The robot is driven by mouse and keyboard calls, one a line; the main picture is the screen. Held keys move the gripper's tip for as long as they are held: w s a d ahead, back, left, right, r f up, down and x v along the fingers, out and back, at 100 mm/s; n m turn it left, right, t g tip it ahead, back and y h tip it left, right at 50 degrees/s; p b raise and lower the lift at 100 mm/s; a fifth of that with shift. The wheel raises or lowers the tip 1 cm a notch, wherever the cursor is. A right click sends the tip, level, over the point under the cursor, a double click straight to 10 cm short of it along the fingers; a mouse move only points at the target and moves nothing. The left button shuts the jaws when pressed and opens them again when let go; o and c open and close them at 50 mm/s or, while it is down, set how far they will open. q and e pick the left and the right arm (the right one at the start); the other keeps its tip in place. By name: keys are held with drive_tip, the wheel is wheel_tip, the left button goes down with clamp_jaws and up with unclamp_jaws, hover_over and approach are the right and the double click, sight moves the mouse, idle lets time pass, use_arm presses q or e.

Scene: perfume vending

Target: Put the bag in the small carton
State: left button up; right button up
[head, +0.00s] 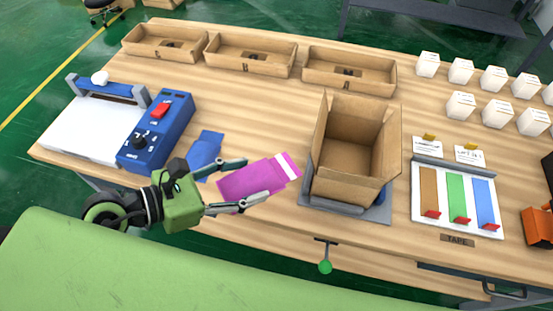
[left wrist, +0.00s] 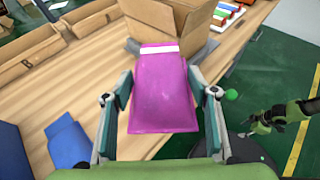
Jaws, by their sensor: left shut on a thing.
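The magenta bag (head: 255,178) with a white strip at its far end is held flat above the table's front part. My left gripper (head: 257,179) is shut on it, one finger on each side. In the left wrist view the bag (left wrist: 160,100) lies lengthwise between the fingers (left wrist: 161,88). An open brown carton (head: 352,150) stands on a grey platform just right of the bag, its flaps up. The bag's white end is close to the carton but outside it. A green and black gripper (left wrist: 285,116), apparently my right, shows at the right of the left wrist view; its jaws are unclear.
A blue bag (head: 205,150) lies left of the magenta bag, beside a blue sealing machine (head: 155,130). Three shallow trays (head: 250,62) line the back. White boxes (head: 461,104) and a tape board (head: 457,198) are at right. A green knob (head: 325,267) hangs at the front edge.

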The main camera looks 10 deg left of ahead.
sight(249, 170)
use_arm(q)
drive_tip(key=w+b, duration=0.1)
drive_tip(key=w+f+b, duration=0.2)
drive_tip(key=shift+w+a, duration=0.15)
drive_tip(key=shift+w, duration=0.2)
drive_tip(key=w+f, duration=0.2)
drive_tip(key=w, duration=0.1)
drive_tip(key=w+f, duration=0.2)
drive_tip(key=w, duration=0.1)
drive_tip(key=w+a+f, duration=0.1)
drive_tip(key=w+f, duration=0.1)
drive_tip(key=w, duration=0.1)
drive_tip(key=shift+f+p, duration=0.35)
drive_tip(key=shift+p, duration=0.05)
drive_tip(key=shift+w+f, duration=0.35)
drive_tip(key=shift+f, duration=0.15)
wheel_tip(249, 170, down, 3)
use_arm(e)
drive_tip(key=f, duration=0.1)
drive_tip(key=s+d+f, duration=0.1)
drive_tip(key=f, duration=0.1)
drive_tip(key=shift+s, duration=0.2)
